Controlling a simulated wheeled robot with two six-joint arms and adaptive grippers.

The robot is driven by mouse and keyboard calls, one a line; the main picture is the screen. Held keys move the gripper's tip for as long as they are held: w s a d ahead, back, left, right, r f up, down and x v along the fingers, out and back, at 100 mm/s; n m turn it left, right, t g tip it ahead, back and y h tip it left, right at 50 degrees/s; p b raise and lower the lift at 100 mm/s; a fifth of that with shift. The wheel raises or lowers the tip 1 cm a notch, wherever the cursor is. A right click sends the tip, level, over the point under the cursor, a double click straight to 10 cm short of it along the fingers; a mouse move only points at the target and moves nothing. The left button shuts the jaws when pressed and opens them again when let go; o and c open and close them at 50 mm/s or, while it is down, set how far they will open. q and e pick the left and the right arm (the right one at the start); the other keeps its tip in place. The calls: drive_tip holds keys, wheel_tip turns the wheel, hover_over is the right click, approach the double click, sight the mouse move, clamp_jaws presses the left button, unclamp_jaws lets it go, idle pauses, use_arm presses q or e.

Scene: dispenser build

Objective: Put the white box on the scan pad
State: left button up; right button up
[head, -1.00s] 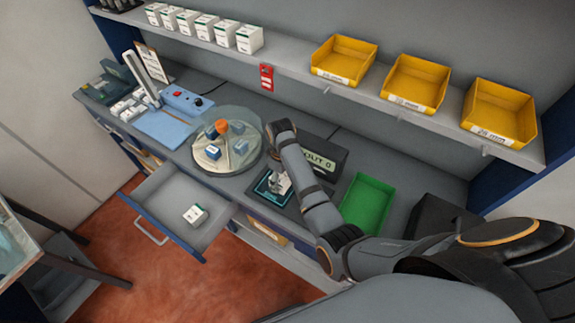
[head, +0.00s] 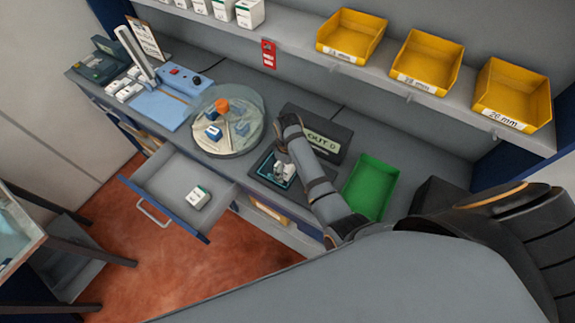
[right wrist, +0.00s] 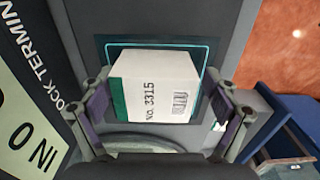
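The white box (right wrist: 158,88) with a green side, marked "No. 3315", is between the fingers of my right gripper (right wrist: 160,105) in the right wrist view. In the head view the box (head: 284,172) shows at the scan pad (head: 266,164), partly hidden by my right gripper (head: 285,160). My left gripper is not in view.
A terminal (head: 322,140) stands behind the pad, a green tray (head: 368,192) to its right and a round dispenser (head: 228,130) to its left. An open drawer (head: 160,180) holds another white box (head: 198,197). Yellow bins (head: 428,62) stand on the shelf above.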

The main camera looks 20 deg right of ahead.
drive_tip(key=shift+w, duration=0.1)
drive_tip(key=shift+w+f, duration=0.1)
drive_tip(key=shift+w, duration=0.05)
wheel_tip(320, 180, up, 3)
drive_tip(key=shift+w+f+b, duration=0.1)
drive_tip(key=shift+f+b, duration=0.05)
drive_tip(key=shift+b, duration=0.35)
wheel_tip(320, 180, up, 6)
drive_tip(key=shift+b, duration=0.85)
wheel_tip(320, 180, up, 3)
drive_tip(key=shift+p, duration=0.6)
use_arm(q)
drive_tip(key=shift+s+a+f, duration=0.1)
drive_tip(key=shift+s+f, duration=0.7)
use_arm(e)
drive_tip(key=shift+r, duration=0.25)
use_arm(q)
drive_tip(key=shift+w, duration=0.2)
use_arm(e)
drive_tip(key=shift+f, duration=0.1)
